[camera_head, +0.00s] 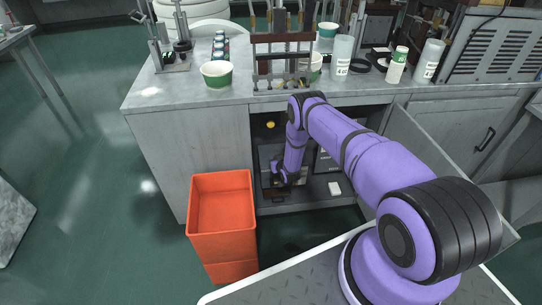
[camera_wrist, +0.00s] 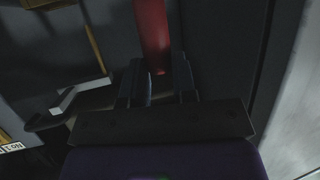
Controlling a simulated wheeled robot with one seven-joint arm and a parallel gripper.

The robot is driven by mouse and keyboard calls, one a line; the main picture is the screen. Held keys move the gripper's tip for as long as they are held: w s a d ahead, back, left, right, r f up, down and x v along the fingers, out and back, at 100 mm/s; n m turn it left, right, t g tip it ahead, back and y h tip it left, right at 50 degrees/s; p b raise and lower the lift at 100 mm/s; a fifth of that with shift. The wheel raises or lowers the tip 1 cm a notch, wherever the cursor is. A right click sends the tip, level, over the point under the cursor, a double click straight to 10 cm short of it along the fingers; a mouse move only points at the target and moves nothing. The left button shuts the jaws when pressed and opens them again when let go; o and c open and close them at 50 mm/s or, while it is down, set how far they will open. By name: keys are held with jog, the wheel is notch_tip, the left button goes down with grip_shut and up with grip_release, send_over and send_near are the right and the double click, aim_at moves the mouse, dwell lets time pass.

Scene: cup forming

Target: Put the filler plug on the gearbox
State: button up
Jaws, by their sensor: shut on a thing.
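My gripper (camera_head: 281,172) reaches into the open cabinet under the counter, low and near the cabinet's left side. In the wrist view its two fingers (camera_wrist: 158,82) stand on either side of a red cylindrical thing (camera_wrist: 152,35). It is shut on this red thing, whose far end runs out of the top of the view. I cannot tell whether it is the filler plug. Dark equipment fills the cabinet around my gripper. I cannot make out the gearbox for certain. A small yellow round part (camera_head: 270,125) shows at the cabinet's upper left.
An orange bin (camera_head: 222,217) stands on the floor just left of the cabinet opening. The cabinet door (camera_head: 432,165) hangs open on the right. A small white item (camera_head: 335,188) lies on the cabinet floor. Cups and bottles stand on the counter (camera_head: 165,93) above.

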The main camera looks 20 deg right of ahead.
jog(key=shift+d+f+x, duration=0.15)
jog(key=shift+d+x, duration=0.1)
jog(key=shift+x, duration=1.3)
jog(key=shift+d+f+x, duration=0.1)
jog(key=shift+d+x, duration=0.15)
jog(key=shift+x, duration=1.35)
jog(key=shift+d+f+x, duration=0.15)
jog(key=shift+d+x, duration=0.1)
jog(key=shift+x, duration=1.3)
jog(key=shift+s+f, duration=0.1)
jog(key=shift+s, duration=0.05)
jog(key=o, duration=0.9)
jog(key=shift+v, duration=6.05)
jog(key=shift+a, duration=0.1)
